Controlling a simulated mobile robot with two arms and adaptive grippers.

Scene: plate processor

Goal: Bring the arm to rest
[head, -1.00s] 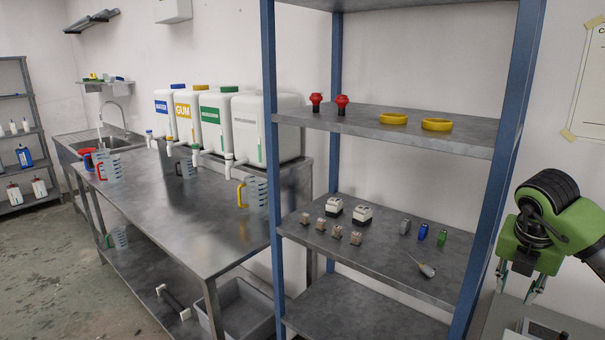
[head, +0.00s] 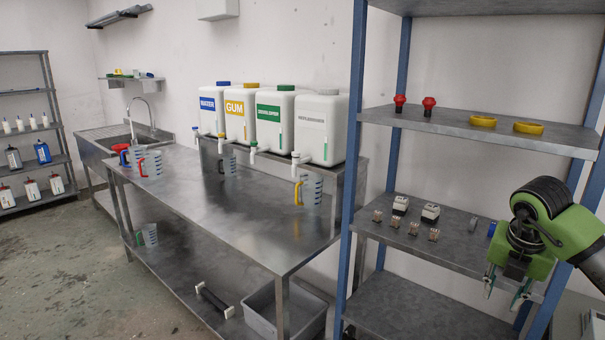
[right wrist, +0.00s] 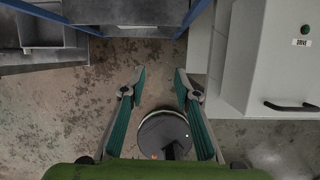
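My right gripper (head: 505,290) hangs at the right of the head view, in front of the blue-framed shelf, pointing down. In the right wrist view its two fingers (right wrist: 158,115) are spread apart with nothing between them. Below them lies the floor, and a round dark disc-shaped thing (right wrist: 164,133) shows under the fingers. My left gripper is not in the head view.
A shelf with blue posts (head: 357,130) holds red knobs, yellow rings and small parts. A steel table (head: 225,215) carries measuring jugs and labelled canisters (head: 275,118). A grey bin (head: 300,318) stands below. A pale cabinet (right wrist: 250,60) is beside the right gripper. Floor at left is clear.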

